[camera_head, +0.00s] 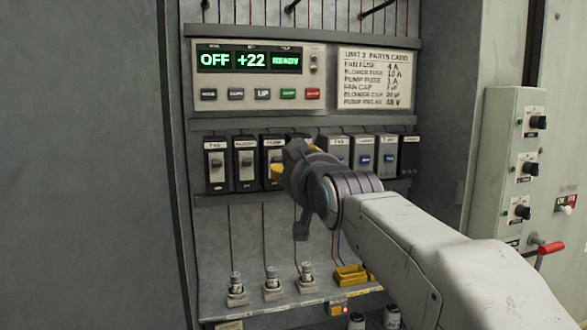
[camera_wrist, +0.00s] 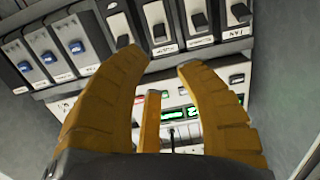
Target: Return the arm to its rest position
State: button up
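My arm reaches in from the lower right in the head view. My gripper (camera_head: 278,169) is in front of the row of breakers, close to the third breaker from the left (camera_head: 271,148). In the wrist view, the yellow fingers of my gripper (camera_wrist: 158,60) are spread apart with nothing between them. Beyond them are black-switched breakers (camera_wrist: 157,22) and, to the left, blue-switched ones (camera_wrist: 77,45). I cannot tell whether a fingertip touches a breaker. My arm and gripper hide the middle of the row.
A control panel (camera_head: 258,94) reads OFF, +22 and READY, beside a parts card (camera_head: 376,78). Below are several fuses in holders (camera_head: 272,285), a yellow tray (camera_head: 351,275) and a shelf edge. A knob box (camera_head: 512,160) and a red-handled lever (camera_head: 550,248) stand at right.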

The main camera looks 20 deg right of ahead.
dwell(0.4)
jog(key=s+f+g, duration=0.3)
jog(key=f+g, duration=0.1)
jog(key=f, duration=0.6)
jog(key=s+f+g, duration=0.4)
jog(key=f, duration=0.7)
jog(key=s+f+g, duration=0.2)
jog(key=s+f, duration=0.4)
jog(key=s, duration=0.6)
jog(key=s+f+g, duration=0.2)
jog(key=s+f, duration=0.5)
jog(key=s, duration=0.6)
jog(key=shift+g, duration=0.3)
